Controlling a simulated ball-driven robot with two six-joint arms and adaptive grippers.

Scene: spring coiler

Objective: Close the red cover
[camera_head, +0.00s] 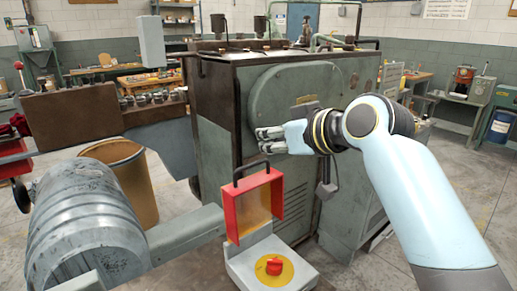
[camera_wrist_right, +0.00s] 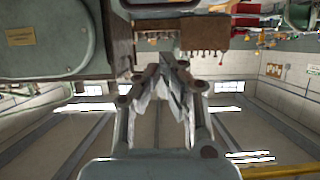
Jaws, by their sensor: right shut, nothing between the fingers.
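The red cover (camera_head: 232,219) is a red frame around a yellowish panel, with a dark handle (camera_head: 250,171) along its top. It stands upright, tilted up from a light grey box. On the box's top is a yellow disc with a red button (camera_head: 273,266), uncovered. My right gripper (camera_head: 262,140) is above the cover and its handle, apart from both, with its fingers pointing left and shut on nothing. In the wrist view the right gripper's fingers (camera_wrist_right: 172,68) meet with nothing between them, and the red cover does not show. My left gripper is not in view.
A large green-grey machine (camera_head: 215,125) stands right behind the cover and my right gripper. A grey arm (camera_head: 190,232) runs from a ribbed grey drum (camera_head: 90,225) to the box. A tan bin (camera_head: 130,180) stands at the left. Open floor (camera_head: 350,275) lies at the lower right.

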